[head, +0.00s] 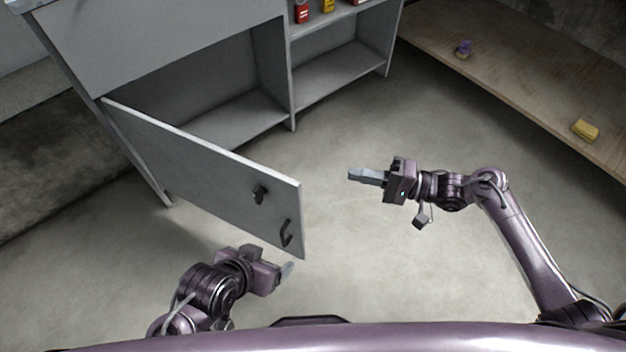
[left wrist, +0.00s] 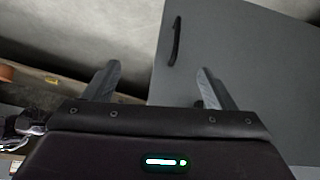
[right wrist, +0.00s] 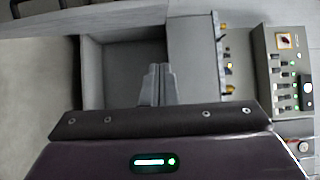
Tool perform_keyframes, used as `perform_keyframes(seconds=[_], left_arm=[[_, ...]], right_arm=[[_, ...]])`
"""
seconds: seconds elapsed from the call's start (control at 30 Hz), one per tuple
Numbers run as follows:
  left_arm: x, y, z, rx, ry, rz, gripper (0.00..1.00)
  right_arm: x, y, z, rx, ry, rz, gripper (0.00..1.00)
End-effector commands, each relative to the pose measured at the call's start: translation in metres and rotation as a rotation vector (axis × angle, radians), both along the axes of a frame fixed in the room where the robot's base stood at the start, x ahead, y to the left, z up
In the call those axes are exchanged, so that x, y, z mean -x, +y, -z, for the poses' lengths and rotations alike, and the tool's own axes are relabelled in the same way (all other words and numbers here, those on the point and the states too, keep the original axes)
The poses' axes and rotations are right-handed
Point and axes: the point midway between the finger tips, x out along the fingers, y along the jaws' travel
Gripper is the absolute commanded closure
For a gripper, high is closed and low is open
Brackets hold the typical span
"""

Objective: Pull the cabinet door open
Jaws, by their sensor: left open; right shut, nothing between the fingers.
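The grey cabinet door (head: 205,170) stands swung well out from the grey cabinet (head: 170,45), and the compartment behind it is exposed. A black bar handle (head: 287,233) is near the door's lower free corner, with a dark knob-like part (head: 260,195) above it. In the left wrist view the handle (left wrist: 175,43) is ahead of the fingers, apart from them. My left gripper (head: 288,270) is open and empty, just below the handle in the head view. My right gripper (head: 352,174) is shut and empty, in free space right of the door; its closed fingers (right wrist: 157,84) show in the right wrist view.
A wooden bench (head: 540,100) at the right carries a yellow sponge-like block (head: 585,130) and a small purple object (head: 464,48). Red and yellow containers (head: 302,11) stand on the upper shelf. A control panel (right wrist: 284,75) shows in the right wrist view. The floor (head: 400,270) is clear.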

Motion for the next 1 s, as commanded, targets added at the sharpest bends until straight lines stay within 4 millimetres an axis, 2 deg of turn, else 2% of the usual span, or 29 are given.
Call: perform_keyframes(seconds=[0.03,0.27,0.6,0.8,1.0], left_arm=[[-0.005,-0.002,-0.003,0.012,-0.028,-0.002,0.22],[-0.041,-0.011,-0.034,0.088,-0.219,-0.02,0.22],[-0.082,-0.02,-0.093,0.207,-0.51,-0.044,0.22],[-0.087,-0.02,-0.105,0.227,-0.559,-0.048,0.22],[-0.09,-0.021,-0.112,0.238,-0.588,-0.049,0.22]], right_arm=[[-0.002,0.01,0.0,-0.004,-0.002,-0.002,1.0],[-0.012,0.044,0.001,-0.002,-0.005,-0.001,1.0],[-0.024,0.086,0.0,0.0,-0.005,0.0,1.0],[0.002,0.099,0.001,0.002,-0.002,0.001,1.0],[0.011,0.104,0.0,0.002,-0.004,0.001,1.0]])
